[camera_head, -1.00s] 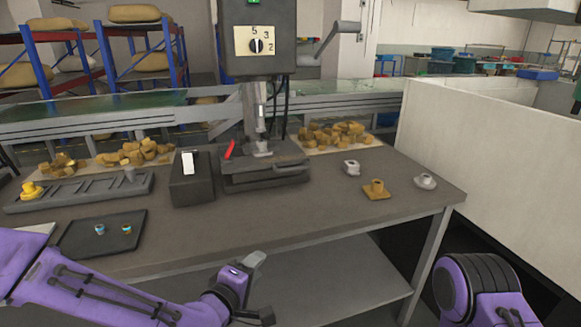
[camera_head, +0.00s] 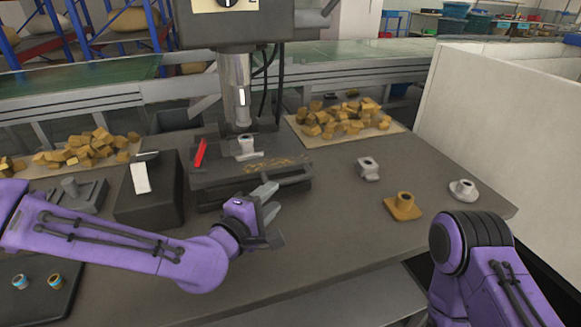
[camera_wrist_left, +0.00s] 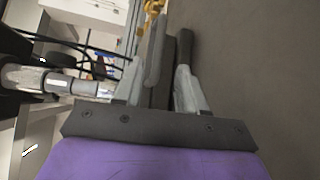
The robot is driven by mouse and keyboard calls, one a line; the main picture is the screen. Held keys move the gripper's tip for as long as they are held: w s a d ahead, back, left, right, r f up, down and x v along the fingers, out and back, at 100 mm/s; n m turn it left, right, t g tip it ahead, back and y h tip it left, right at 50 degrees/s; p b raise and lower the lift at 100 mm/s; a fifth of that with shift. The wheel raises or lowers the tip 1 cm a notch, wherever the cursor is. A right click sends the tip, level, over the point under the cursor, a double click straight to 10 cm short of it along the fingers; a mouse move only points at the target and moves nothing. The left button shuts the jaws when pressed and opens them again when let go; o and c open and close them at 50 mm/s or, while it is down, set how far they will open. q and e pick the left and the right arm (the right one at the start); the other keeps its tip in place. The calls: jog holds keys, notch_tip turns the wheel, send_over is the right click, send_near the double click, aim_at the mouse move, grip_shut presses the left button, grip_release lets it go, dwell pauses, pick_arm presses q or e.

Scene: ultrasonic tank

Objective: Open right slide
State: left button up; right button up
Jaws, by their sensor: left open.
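My left gripper (camera_head: 272,214) is open and empty, just in front of the right part of the dark machine base (camera_head: 205,190). Its fingers point right, and I cannot tell whether they touch the base. A small grey part (camera_head: 246,146) sits on that plate. My right gripper is out of view.
Yellow (camera_head: 403,207) and grey fittings (camera_head: 368,168) (camera_head: 463,190) stand on the table's right side. Yellow blocks (camera_head: 340,118) lie behind. A white partition (camera_head: 500,120) bounds the right. The front-right tabletop is clear.

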aim_at(288, 182)
pick_arm(q)
jog(key=p+x, duration=0.1)
jog(key=x, duration=0.8)
jog(key=shift+w+d, duration=0.2)
jog(key=shift+w, duration=0.05)
grip_shut()
